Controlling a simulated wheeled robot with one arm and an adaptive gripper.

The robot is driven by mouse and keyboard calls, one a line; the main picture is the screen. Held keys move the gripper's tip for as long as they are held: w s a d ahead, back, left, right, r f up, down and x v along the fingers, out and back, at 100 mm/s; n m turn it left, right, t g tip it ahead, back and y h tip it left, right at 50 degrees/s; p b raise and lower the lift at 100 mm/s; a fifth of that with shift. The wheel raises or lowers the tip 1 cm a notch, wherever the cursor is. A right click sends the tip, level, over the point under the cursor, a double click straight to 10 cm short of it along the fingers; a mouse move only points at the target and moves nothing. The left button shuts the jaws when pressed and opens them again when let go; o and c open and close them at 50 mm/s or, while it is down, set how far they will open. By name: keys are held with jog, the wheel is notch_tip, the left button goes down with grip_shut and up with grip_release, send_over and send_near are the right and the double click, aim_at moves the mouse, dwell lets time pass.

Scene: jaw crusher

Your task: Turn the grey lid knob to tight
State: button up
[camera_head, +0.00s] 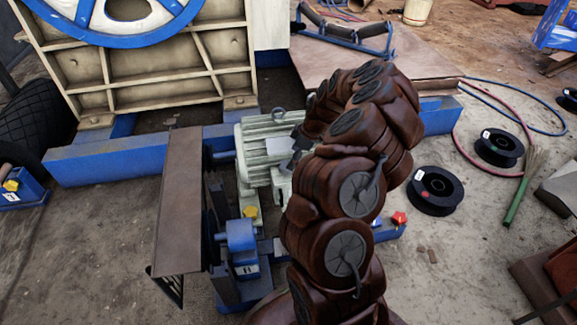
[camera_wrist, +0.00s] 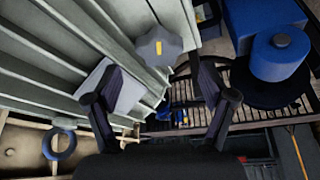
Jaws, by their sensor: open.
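The grey lid knob (camera_wrist: 158,48) shows in the wrist view as a lobed grey knob with a yellow bar mark. It is in front of the ribbed pale green motor (camera_wrist: 60,62), which also shows in the head view (camera_head: 265,148). My gripper (camera_wrist: 156,66) is open, with its two dark fingers spread to the left and right of the knob. The knob appears just beyond the fingertips; I cannot tell whether they touch it. A light grey plate (camera_wrist: 118,88) shows behind the left finger. In the head view my arm hides the knob and most of the gripper.
A brown guard plate (camera_head: 180,200) stands left of the motor. A red star knob (camera_head: 398,218) and black spools (camera_head: 435,190) are at right. Open floor is at lower left.

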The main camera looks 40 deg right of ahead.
jog(key=b+x, duration=0.1)
jog(key=x, duration=0.3)
jog(key=shift+w+a+f, duration=0.1)
jog(key=shift+f, duration=0.25)
jog(key=shift+c, duration=0.4)
jog(key=c, duration=1.1)
jog(key=shift+o, duration=0.2)
